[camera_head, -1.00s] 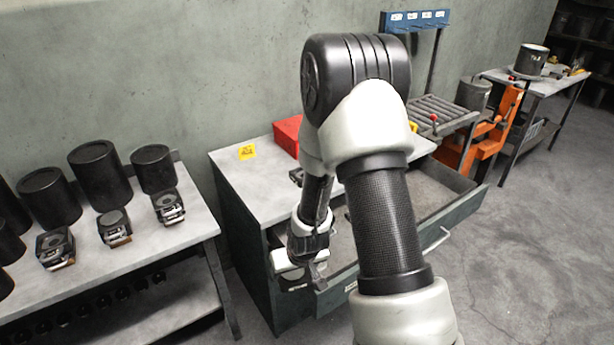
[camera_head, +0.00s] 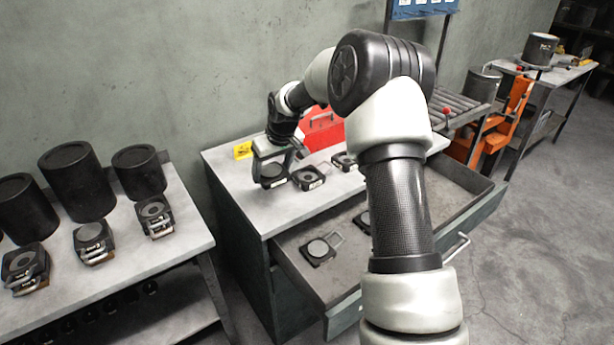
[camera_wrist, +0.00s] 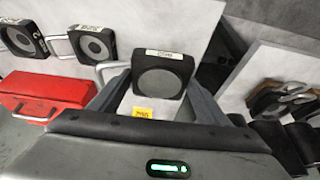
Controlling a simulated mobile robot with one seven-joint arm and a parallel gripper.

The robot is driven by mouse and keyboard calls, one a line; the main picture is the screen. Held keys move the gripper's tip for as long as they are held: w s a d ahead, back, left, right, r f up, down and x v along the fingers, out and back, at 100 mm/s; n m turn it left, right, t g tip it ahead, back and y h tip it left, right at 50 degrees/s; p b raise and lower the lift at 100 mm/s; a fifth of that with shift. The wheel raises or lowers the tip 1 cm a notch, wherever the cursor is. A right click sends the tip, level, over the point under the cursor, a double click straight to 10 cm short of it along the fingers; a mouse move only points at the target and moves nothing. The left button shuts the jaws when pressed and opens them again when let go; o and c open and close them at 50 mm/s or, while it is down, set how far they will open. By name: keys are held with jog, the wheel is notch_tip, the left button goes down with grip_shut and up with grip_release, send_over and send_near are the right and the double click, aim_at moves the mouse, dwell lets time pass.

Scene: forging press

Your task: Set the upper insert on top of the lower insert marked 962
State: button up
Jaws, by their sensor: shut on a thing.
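My gripper (camera_head: 277,158) is over the left part of the cabinet top. It is shut on a dark square insert (camera_head: 270,176) with a round grey face. In the wrist view this insert (camera_wrist: 162,77) sits between the fingers, its white label too blurred to read. Whether it touches the top is unclear. Two similar inserts lie on the cabinet top, a nearer one (camera_head: 308,179) and a farther one (camera_head: 342,161); they also show in the wrist view, nearer (camera_wrist: 92,44) and farther (camera_wrist: 20,38). I cannot read 962 on any label.
The cabinet drawer (camera_head: 299,273) is open, with a handled plate (camera_head: 320,250) inside. A red box (camera_head: 322,128) and a yellow sign (camera_head: 242,151) are on the cabinet. The left bench (camera_head: 125,262) carries black cylinders and several square blocks (camera_head: 153,216).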

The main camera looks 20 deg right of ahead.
jog(key=shift+w+f, duration=0.15)
jog(key=shift+f, duration=2.2)
jog(key=shift+w+f, duration=0.1)
jog(key=shift+f, duration=2.2)
jog(key=shift+f, duration=0.15)
jog(key=o, duration=2.1)
jog(key=shift+s+f, duration=0.1)
jog(key=shift+s, duration=0.1)
